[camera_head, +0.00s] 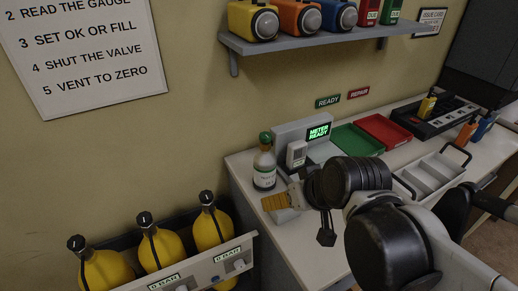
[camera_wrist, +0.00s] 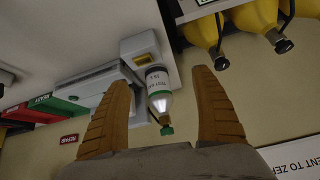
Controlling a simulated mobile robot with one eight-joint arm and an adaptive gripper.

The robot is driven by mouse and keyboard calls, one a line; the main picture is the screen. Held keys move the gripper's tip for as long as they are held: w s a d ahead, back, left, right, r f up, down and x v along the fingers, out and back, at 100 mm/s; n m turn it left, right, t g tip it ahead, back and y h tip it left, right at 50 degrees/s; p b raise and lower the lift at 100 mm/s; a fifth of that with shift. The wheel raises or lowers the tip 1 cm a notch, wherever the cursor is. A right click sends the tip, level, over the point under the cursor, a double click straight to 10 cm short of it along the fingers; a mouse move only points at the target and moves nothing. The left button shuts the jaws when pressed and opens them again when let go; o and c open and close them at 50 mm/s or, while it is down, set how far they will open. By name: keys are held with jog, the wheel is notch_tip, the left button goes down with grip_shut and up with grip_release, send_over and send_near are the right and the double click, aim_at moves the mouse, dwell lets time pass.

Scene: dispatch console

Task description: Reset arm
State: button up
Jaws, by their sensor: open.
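My gripper (camera_head: 275,202) is at the left end of the white counter (camera_head: 301,239), just below the bottle in the head view. In the wrist view my gripper (camera_wrist: 160,77) has its two tan fingers spread wide, with nothing held between them. The bottle (camera_head: 264,168), white-labelled with a green cap, stands upright on the counter. It also shows in the wrist view (camera_wrist: 158,92), framed between the fingers but beyond them. My dark wrist and arm cover part of the counter in the head view.
A grey meter station (camera_head: 290,132) reading "METER READY" stands beside the bottle. Green (camera_head: 356,141) and red (camera_head: 384,131) trays and a grey divided tray (camera_head: 432,174) lie further right. Yellow cylinders (camera_head: 162,249) stand in a rack at lower left. A shelf (camera_head: 300,43) hangs above.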

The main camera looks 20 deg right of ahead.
jog(key=shift+s+a+r+m+h, duration=0.15)
jog(key=shift+s+r+h, duration=0.1)
jog(key=shift+s, duration=0.6)
jog(key=shift+s+d+r+m+h, duration=0.15)
jog(key=shift+s+r+h, duration=0.1)
jog(key=shift+s, duration=0.55)
jog(key=shift+a, duration=0.1)
dwell(1.9)
